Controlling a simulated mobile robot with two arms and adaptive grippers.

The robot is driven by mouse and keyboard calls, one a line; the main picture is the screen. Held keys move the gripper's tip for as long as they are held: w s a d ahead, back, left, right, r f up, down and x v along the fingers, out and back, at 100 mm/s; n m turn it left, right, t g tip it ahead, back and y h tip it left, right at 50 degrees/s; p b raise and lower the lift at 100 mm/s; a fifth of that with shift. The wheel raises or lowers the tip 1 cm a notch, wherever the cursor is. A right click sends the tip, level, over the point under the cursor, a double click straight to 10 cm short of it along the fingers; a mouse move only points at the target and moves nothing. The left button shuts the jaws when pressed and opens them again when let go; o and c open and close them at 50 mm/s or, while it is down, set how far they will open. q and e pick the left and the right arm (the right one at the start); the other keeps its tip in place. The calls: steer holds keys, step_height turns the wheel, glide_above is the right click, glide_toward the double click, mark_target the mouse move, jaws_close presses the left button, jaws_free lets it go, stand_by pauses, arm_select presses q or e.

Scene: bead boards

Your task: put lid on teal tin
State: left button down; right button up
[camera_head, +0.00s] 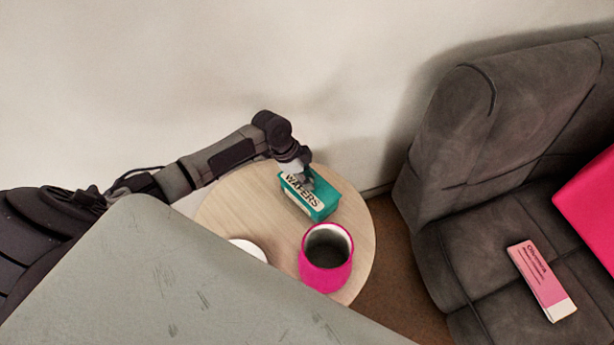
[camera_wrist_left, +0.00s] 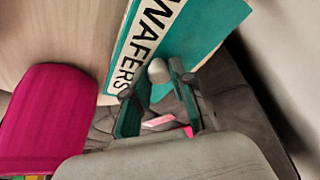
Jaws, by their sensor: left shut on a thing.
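The teal tin (camera_head: 327,205), with a cream label reading WAFERS, stands on the round wooden table. It fills the upper middle of the left wrist view (camera_wrist_left: 205,35). My left gripper (camera_head: 305,182) is over the top of the tin in the head view. In the left wrist view its fingers (camera_wrist_left: 158,88) are closed around a small grey round knob (camera_wrist_left: 158,70), which looks like the lid's knob. The lid's plate cannot be told apart from the tin, so whether it sits on the tin or above it is unclear. My right gripper is not in view.
A magenta pot (camera_head: 325,278) and a partly hidden white round thing (camera_head: 250,248) share the round table (camera_head: 235,215). A scuffed grey-green surface (camera_head: 150,280) covers the lower left. A grey sofa (camera_head: 480,150) stands at right, with a pink box (camera_head: 540,278) on its seat.

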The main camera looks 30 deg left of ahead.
arm_select(q)
steer(key=shift+r+p, duration=0.1)
steer(key=shift+p, duration=0.35)
stand_by(1.0)
steer(key=shift+f, duration=0.45)
stand_by(0.4)
stand_by(0.7)
steer(key=c, duration=0.9)
jaws_free()
steer(key=shift+o, duration=0.4)
steer(key=o, duration=0.3)
